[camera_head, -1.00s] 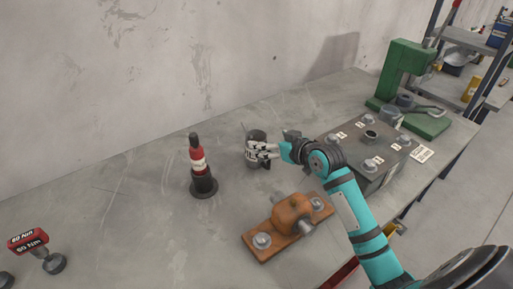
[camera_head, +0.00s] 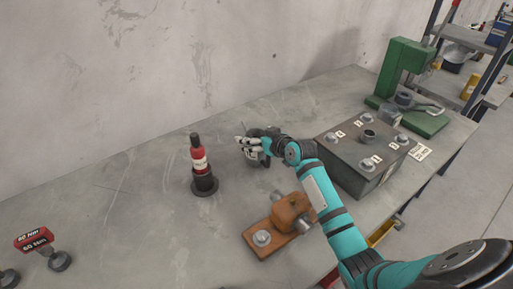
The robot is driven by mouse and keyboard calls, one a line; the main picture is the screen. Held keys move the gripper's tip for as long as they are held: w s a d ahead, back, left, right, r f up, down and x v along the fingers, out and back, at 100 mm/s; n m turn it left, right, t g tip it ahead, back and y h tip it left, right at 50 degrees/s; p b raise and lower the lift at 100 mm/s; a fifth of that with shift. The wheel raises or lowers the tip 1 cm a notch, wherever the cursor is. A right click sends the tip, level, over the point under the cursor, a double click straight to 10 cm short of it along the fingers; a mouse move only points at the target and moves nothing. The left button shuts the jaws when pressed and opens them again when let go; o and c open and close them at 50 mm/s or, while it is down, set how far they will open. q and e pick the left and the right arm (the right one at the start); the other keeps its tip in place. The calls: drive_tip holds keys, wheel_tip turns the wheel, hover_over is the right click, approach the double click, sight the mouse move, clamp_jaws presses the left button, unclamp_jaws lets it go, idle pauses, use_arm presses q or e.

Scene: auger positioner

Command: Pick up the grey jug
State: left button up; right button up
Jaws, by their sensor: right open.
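The grey jug (camera_head: 253,159) stands on the workbench near the middle of the head view, to the right of a red and black bottle-like tool. Most of it is hidden behind my right gripper, and only dark grey parts show around the fingers. My right gripper (camera_head: 246,145) is open at the jug, its fingers pointing left across the jug's upper part. I cannot tell whether the fingers touch it. My left gripper is not in view.
The red and black tool (camera_head: 201,165) stands upright just left of the jug. An orange clamp block (camera_head: 287,222) lies in front, below my right arm. A grey bolted box (camera_head: 366,155) and a green press (camera_head: 408,75) stand to the right. The bench's left middle is clear.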

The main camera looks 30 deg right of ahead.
drive_tip(key=c, duration=1.8)
drive_tip(key=shift+r, duration=0.15)
wheel_tip(320, 180, up, 10)
drive_tip(key=shift+f+b, duration=0.1)
drive_tip(key=shift+b, duration=0.6)
